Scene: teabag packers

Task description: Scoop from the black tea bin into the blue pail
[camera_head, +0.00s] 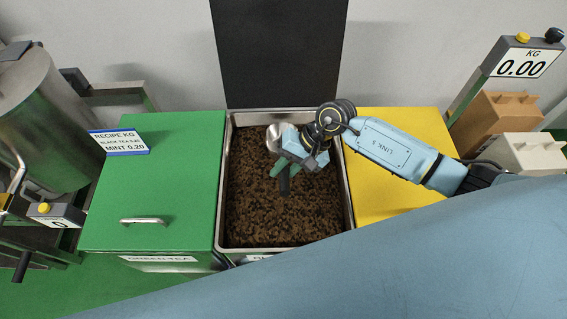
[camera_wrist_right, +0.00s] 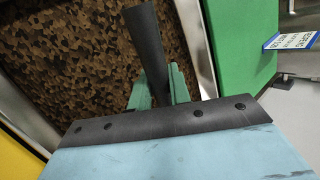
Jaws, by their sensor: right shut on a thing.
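The black tea bin (camera_head: 347,215) is an open metal-rimmed bin full of dark brown tea. My right gripper (camera_head: 284,168) is over the tea in the back middle of the bin. Its green fingers are shut on the black handle of a scoop (camera_head: 284,185). The scoop's shiny metal bowl (camera_head: 283,131) shows behind the gripper; whether it holds tea I cannot tell. In the right wrist view the dark handle (camera_wrist_right: 147,42) stands between the green fingers, with tea below. The blue pail cannot be made out. My left gripper is not in view.
A dark raised lid (camera_head: 280,50) stands behind the bin. A closed green bin (camera_head: 160,195) is on the left and a yellow lid (camera_head: 385,195) on the right. A recipe sign (camera_head: 118,142) stands on the green lid. A scale display (camera_head: 522,63) reads 0.00.

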